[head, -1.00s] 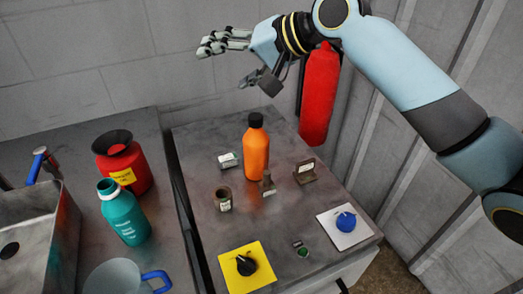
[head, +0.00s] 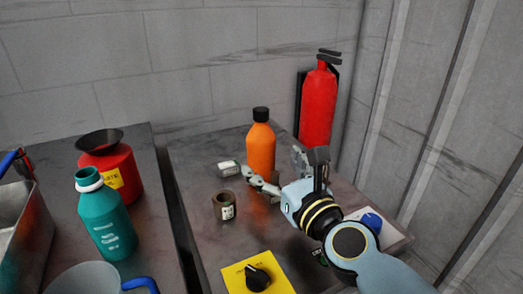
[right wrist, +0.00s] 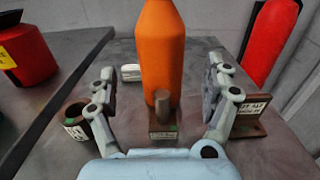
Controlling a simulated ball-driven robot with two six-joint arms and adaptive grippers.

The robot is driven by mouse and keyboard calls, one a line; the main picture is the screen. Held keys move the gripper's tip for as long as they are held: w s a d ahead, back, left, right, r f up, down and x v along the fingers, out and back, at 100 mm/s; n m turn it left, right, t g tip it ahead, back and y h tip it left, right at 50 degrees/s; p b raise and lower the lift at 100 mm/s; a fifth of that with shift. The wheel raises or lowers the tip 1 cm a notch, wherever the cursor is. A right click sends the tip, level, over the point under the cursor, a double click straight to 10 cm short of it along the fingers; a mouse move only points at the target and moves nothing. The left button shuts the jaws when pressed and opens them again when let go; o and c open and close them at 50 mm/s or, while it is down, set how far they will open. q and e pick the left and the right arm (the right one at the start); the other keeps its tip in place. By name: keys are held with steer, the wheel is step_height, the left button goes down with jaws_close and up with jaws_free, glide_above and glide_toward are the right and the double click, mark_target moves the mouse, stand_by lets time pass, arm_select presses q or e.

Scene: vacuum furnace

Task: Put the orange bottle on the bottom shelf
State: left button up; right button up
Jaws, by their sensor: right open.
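The orange bottle (head: 261,148) with a black cap stands upright on the dark metal counter (head: 195,157) near its back. In the right wrist view the orange bottle (right wrist: 160,50) rises between the spread fingers, with a small labelled block with a peg (right wrist: 163,120) in front of it. My right gripper (head: 283,172) is open and empty, low in front of the bottle; it also shows in the right wrist view (right wrist: 161,90). The bottle's lower part is partly hidden by the gripper in the head view. The bottom shelf and my left gripper are not in view.
A red fire extinguisher (head: 318,105) hangs behind the counter. A brown cup (head: 224,205) and a small white-labelled block (head: 228,168) stand left of the gripper. A teal bottle (head: 105,220) and red waste container (head: 112,170) stand on the left counter, across a gap.

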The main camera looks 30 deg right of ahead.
mark_target(261, 150)
steer(key=w, duration=0.4)
steer(key=w+p, duration=0.1)
steer(key=w, duration=0.1)
steer(key=shift+w+d, duration=0.1)
steer(key=shift+d, duration=0.15)
steer(key=c, duration=1.6)
steer(key=shift+r, duration=0.1)
jaws_close()
